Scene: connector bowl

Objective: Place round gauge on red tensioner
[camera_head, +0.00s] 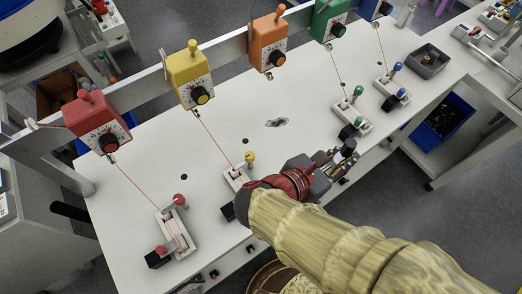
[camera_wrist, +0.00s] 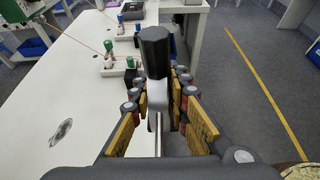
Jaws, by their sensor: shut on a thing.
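My gripper (camera_head: 335,160) is over the right front edge of the table, far from the red tensioner. In the wrist view my gripper (camera_wrist: 160,108) is shut on a black-headed item with a grey stem (camera_wrist: 155,52), which I take to be the round gauge. Its dial face is not visible.
A grey tray (camera_head: 427,60) stands at the far right. The table's middle is mostly clear.

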